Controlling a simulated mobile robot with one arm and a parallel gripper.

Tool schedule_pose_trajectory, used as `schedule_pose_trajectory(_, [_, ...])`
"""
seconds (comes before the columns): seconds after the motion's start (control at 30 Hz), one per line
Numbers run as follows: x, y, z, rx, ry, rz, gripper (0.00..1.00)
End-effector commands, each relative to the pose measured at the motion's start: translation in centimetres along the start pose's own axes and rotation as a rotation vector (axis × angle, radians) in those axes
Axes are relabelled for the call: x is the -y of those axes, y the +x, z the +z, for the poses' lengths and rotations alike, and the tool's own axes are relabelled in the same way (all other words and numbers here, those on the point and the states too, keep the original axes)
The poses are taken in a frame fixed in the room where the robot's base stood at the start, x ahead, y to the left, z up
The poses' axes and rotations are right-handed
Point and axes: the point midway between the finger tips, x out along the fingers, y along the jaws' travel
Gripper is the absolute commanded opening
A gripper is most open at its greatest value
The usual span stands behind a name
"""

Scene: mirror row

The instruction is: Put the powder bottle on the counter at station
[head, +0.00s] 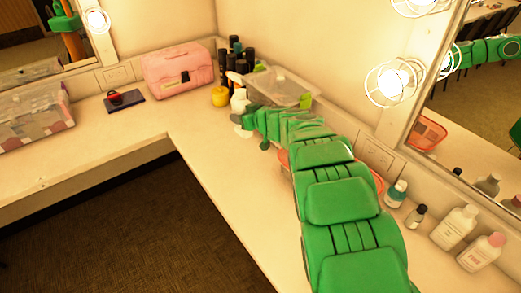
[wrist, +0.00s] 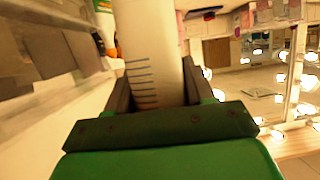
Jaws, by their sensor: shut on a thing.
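My gripper (wrist: 156,88) is shut on a white bottle (wrist: 148,45) with dark graduation lines, which I take to be the powder bottle. In the head view my green arm reaches away along the counter (head: 205,155), and my gripper (head: 247,120) is at the far corner area. The white bottle (head: 239,102) shows there, roughly upright, partly hidden by the gripper. I cannot tell whether its base touches the counter.
Behind the bottle stand a yellow jar (head: 219,96), several dark bottles and a clear container (head: 277,86). A pink case (head: 178,70) is to the left. Several bottles (head: 455,226) line the mirror at right. The counter's front strip is clear.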

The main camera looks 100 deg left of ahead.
Motion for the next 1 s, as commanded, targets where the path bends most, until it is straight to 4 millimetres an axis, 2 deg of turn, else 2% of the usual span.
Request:
schedule_pose_trajectory(0.1, [-0.9, 0.5, 2.1, 0.002, 0.010, 0.015, 0.09])
schedule_pose_trajectory(0.33, [-2.4, 1.1, 5.3, 0.000, 0.022, 0.046, 0.09])
schedule_pose_trajectory(0.63, [-2.7, 2.4, 8.7, 0.001, 0.028, 0.054, 0.09])
schedule_pose_trajectory(1.0, [-2.8, 3.3, 10.9, -0.001, 0.026, 0.056, 0.09])
